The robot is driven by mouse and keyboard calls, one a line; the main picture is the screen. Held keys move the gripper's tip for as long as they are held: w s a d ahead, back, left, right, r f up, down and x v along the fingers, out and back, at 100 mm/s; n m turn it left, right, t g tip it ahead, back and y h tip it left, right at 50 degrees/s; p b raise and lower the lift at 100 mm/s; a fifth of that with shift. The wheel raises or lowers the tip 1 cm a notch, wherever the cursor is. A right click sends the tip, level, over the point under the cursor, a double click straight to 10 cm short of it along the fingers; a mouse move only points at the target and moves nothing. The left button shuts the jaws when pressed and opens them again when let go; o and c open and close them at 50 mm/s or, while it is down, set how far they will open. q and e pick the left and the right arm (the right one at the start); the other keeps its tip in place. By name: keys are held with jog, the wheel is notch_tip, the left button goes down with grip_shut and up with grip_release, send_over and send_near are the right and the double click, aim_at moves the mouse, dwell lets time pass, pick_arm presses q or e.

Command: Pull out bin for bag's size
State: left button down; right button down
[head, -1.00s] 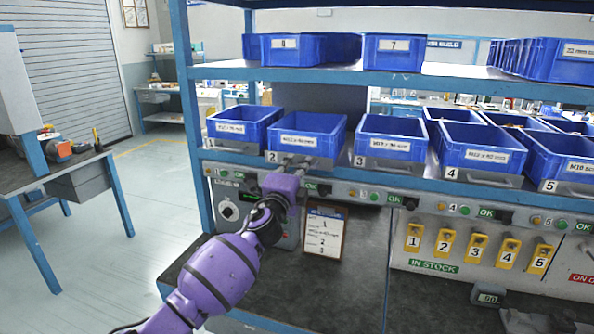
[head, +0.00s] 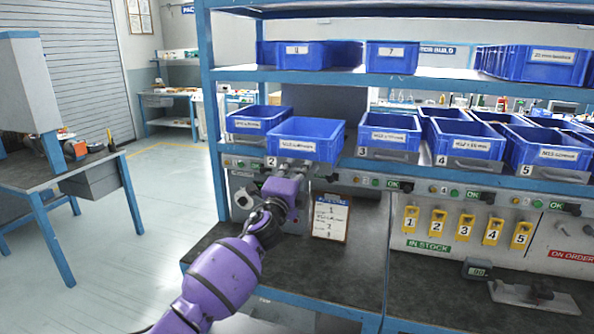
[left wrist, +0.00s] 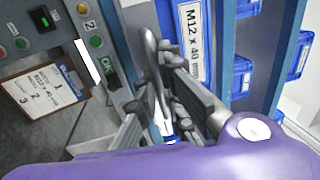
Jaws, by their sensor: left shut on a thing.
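Bin 2 (head: 306,149) is a blue bin on the middle shelf, and its front stands out past its neighbours over the shelf edge. Its label reads M12 x 40 mm in the left wrist view (left wrist: 192,45). My left gripper (head: 292,168) is at the front of bin 2, shut on its metal handle. In the left wrist view the fingers (left wrist: 163,90) close around the handle bar. A clipboard card (head: 330,217) with handwritten lines leans below the shelf. I cannot make out a bag. My right gripper is out of view.
Bin 1 (head: 255,125) and bin 3 (head: 391,138) flank bin 2. Bins 4 and 5 are further right. A control strip with OK displays (head: 393,185) runs below the shelf. The dark bench top (head: 345,275) is mostly clear in front.

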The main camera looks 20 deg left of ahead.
pick_arm(q)
jog(key=shift+s, duration=0.45)
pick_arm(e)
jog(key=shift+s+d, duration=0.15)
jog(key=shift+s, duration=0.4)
pick_arm(q)
jog(key=c, duration=2.1)
grip_release()
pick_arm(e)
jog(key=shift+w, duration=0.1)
pick_arm(q)
jog(key=s, duration=0.4)
jog(key=s+f, duration=0.1)
jog(key=s, duration=0.2)
jog(key=s+f, duration=0.1)
jog(key=s, duration=0.3)
jog(key=shift+s+a+f, duration=0.15)
jog(key=shift+s+a, duration=0.15)
jog(key=shift+s, duration=0.05)
